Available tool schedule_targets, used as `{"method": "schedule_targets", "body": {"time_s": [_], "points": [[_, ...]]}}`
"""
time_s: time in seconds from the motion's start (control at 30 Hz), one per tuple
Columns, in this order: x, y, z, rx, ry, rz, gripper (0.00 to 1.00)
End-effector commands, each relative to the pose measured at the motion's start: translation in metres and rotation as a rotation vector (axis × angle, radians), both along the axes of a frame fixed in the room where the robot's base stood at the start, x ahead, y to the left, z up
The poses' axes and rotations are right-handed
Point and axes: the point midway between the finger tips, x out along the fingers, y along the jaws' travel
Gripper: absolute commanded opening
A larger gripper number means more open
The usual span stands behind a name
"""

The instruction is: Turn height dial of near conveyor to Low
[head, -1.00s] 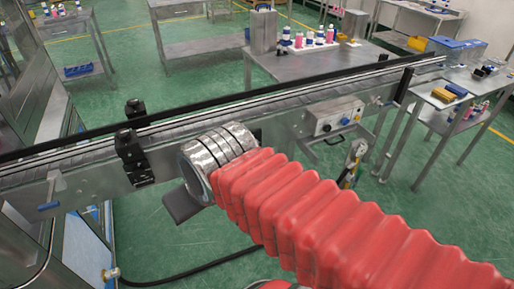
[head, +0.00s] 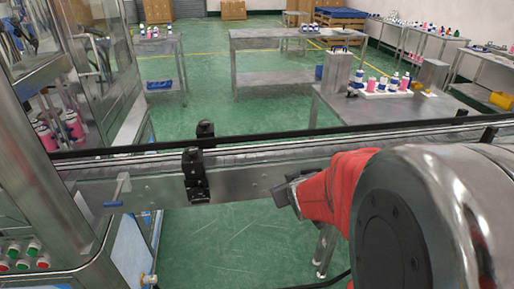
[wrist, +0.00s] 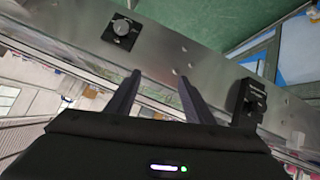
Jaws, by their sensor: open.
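The near conveyor (head: 255,182) runs across the head view, with a bare metal side facing me. In the wrist view, a round grey knob on a small black square plate (wrist: 122,31) sits on this metal side at the upper left; I take it for the height dial. Its markings and setting are too small to read. My gripper (wrist: 159,77) is open and empty, with two dark fingers apart. The dial is up and left of the fingertips, not touched. In the head view, my gripper (head: 284,193) shows partly before the conveyor side; the dial does not show there.
A black bracket (head: 195,175) is fixed to the conveyor side, left of my gripper; it also shows in the wrist view (wrist: 248,102). A machine with red and green buttons (head: 25,256) stands at left. Tables (head: 385,106) with bottles stand beyond the conveyor.

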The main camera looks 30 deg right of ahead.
Motion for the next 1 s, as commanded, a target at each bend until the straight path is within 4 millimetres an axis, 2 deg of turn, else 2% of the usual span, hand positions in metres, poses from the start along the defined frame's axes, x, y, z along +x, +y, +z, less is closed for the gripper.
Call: {"method": "schedule_targets", "body": {"time_s": [0.03, 0.2, 0.47, 0.77, 1.0], "points": [[0.002, -0.011, -0.011, -0.004, -0.009, 0.001, 0.48], [0.009, -0.038, -0.034, -0.022, -0.076, 0.018, 0.48], [0.008, -0.072, -0.07, -0.022, -0.193, 0.043, 0.48], [-0.013, -0.097, -0.105, 0.011, -0.361, 0.051, 0.48], [-0.042, -0.11, -0.124, 0.054, -0.524, 0.03, 0.48]]}}
